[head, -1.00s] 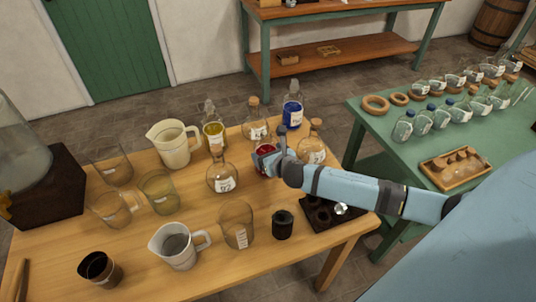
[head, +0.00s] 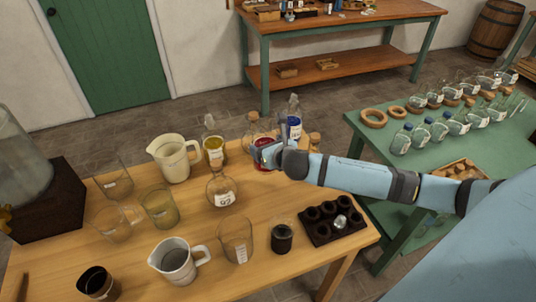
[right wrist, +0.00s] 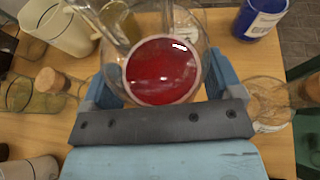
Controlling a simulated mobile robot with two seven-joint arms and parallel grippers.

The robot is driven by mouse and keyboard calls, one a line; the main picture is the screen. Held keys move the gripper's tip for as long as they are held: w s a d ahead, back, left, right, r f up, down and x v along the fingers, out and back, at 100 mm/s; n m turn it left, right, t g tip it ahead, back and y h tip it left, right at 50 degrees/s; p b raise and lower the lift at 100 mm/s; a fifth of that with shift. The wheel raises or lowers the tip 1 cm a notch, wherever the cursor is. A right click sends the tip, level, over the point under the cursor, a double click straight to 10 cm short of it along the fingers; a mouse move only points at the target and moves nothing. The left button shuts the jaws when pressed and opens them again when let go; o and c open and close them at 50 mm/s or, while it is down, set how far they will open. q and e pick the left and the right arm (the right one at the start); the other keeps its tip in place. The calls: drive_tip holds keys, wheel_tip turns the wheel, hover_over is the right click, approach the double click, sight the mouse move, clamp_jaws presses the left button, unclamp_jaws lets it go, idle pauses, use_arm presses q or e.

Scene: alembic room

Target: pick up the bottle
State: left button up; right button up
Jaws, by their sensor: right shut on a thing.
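A round clear glass bottle with red liquid (head: 262,141) is at the back right of the wooden table, partly hidden by my right gripper (head: 265,156). In the right wrist view the red liquid (right wrist: 160,70) shows from above between the two blue fingers of the right gripper (right wrist: 163,82). The fingers close on the glass from both sides. The bottle appears raised above the table, but its base is hidden. My left gripper is not in view.
Close around are a blue-liquid bottle (head: 294,120), a yellow-liquid bottle (head: 214,147), a clear round flask (head: 222,192) and a cream jug (head: 174,158). A dark rack (head: 322,230) sits at the table's right edge. A green table (head: 400,172) with several bottles stands right.

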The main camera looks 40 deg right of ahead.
sight(268, 133)
drive_tip(key=shift+r, duration=5.2)
drive_tip(key=shift+r, duration=0.15)
